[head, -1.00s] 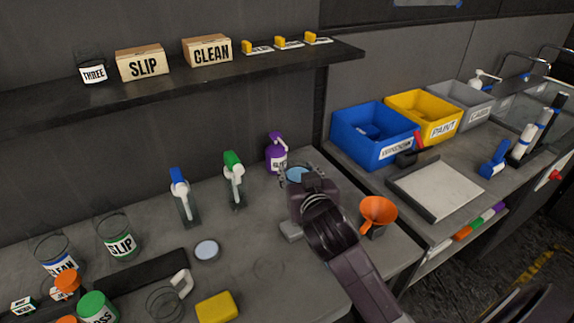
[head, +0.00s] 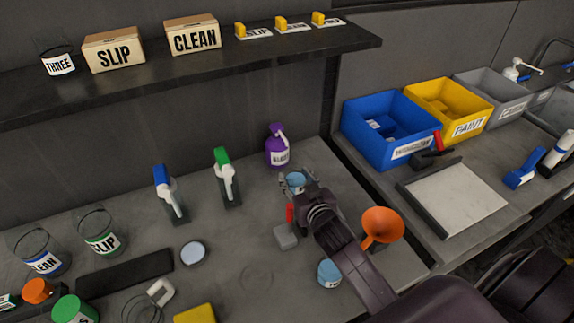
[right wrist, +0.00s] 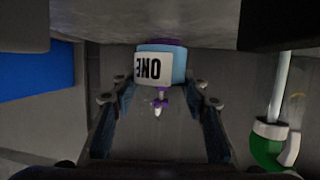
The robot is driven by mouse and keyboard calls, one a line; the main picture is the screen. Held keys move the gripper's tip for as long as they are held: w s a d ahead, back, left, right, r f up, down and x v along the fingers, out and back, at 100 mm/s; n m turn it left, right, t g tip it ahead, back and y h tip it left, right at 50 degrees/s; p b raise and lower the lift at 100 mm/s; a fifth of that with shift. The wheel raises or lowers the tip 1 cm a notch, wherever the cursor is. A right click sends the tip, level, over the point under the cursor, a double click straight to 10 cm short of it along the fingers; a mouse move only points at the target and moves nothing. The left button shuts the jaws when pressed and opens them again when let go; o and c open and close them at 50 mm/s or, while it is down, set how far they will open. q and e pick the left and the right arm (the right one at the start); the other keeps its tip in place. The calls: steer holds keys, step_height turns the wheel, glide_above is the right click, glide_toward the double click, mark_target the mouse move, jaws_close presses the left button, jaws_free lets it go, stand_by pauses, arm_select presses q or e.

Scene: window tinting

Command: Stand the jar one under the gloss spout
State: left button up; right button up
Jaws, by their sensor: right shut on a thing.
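The light blue jar labelled ONE (right wrist: 178,66) is at the fingertips of my right gripper (head: 297,184); its label is upside down in the right wrist view. The jar (head: 295,179) also shows in the head view, partly hidden by the gripper. My right gripper is shut on it. The purple pump bottle (head: 276,151), the gloss one, stands just behind and left of the jar against the back wall. Its purple spout (right wrist: 160,97) shows beside the jar in the right wrist view. I cannot tell whether the jar touches the counter. My left gripper is not in view.
A grey block (head: 286,236) with a red handle is left of my arm.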

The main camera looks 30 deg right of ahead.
steer(key=p+x, duration=0.1)
steer(key=x, duration=0.2)
steer(key=shift+w+f, duration=0.15)
steer(key=shift+w, duration=0.15)
steer(key=shift+w+d+f, duration=0.15)
steer(key=shift+w, duration=0.5)
steer(key=w, duration=0.1)
steer(key=w+p, duration=0.1)
steer(key=w, duration=0.1)
steer(key=shift+d, duration=0.25)
steer(key=shift+w+f, duration=0.1)
steer(key=shift+f, duration=0.55)
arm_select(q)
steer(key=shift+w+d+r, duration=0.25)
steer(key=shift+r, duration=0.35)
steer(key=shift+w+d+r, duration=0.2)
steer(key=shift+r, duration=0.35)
arm_select(e)
steer(key=shift+r, duration=0.1)
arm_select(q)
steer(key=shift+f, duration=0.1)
